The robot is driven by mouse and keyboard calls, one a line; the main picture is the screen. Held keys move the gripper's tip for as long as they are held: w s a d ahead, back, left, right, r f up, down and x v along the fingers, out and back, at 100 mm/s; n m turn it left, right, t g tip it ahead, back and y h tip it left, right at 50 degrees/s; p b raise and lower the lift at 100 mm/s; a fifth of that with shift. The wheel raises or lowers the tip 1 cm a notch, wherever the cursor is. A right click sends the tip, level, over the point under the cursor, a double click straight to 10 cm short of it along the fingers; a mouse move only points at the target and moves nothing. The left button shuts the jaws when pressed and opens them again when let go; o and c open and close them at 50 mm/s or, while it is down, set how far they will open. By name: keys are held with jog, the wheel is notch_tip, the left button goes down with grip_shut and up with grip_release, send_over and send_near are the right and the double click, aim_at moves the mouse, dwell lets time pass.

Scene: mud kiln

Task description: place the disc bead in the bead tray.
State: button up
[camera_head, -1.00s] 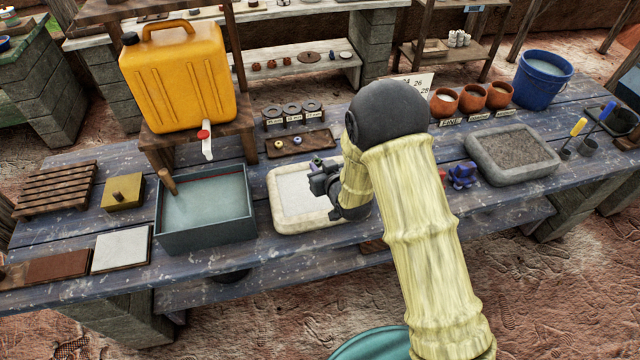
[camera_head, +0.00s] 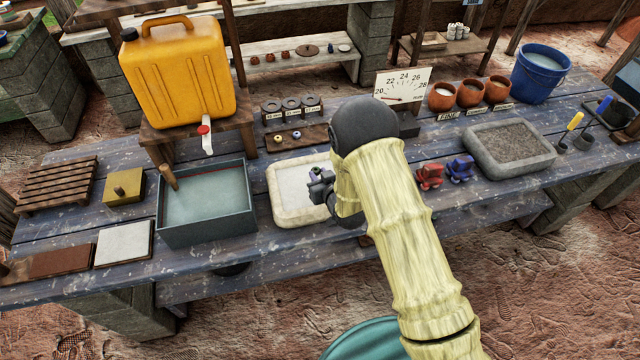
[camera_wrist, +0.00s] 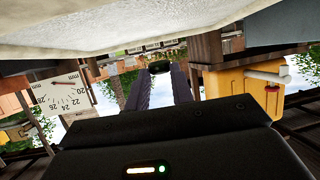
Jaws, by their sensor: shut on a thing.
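The bead tray (camera_head: 310,132) is a dark wooden board behind the pale slab, with a yellowish bead and a bluish bead on it. My gripper (camera_head: 317,176) is over the pale slab, in front of the tray and apart from it. In the wrist view my gripper (camera_wrist: 160,72) is shut on a small dark rounded thing, apparently the disc bead (camera_wrist: 160,66), held at the fingertips. The bead is too small to make out clearly in the head view, where the gripper partly hides it.
The pale slab (camera_head: 284,206) lies below my gripper. A water basin (camera_head: 205,232) stands to its left, and a yellow jerrycan (camera_head: 180,80) at the back left. Labelled rings (camera_head: 291,103) stand behind the tray. A dial gauge (camera_head: 404,85) and red and blue toys (camera_head: 430,176) are to the right.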

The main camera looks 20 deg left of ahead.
jog(key=shift+f+p, duration=0.5)
jog(key=shift+f, duration=1.55)
jog(key=shift+f, duration=0.15)
jog(key=o, duration=1)
jog(key=shift+d, duration=0.1)
jog(key=b+v, duration=0.3)
jog(key=v, duration=0.9)
jog(key=shift+r, duration=0.25)
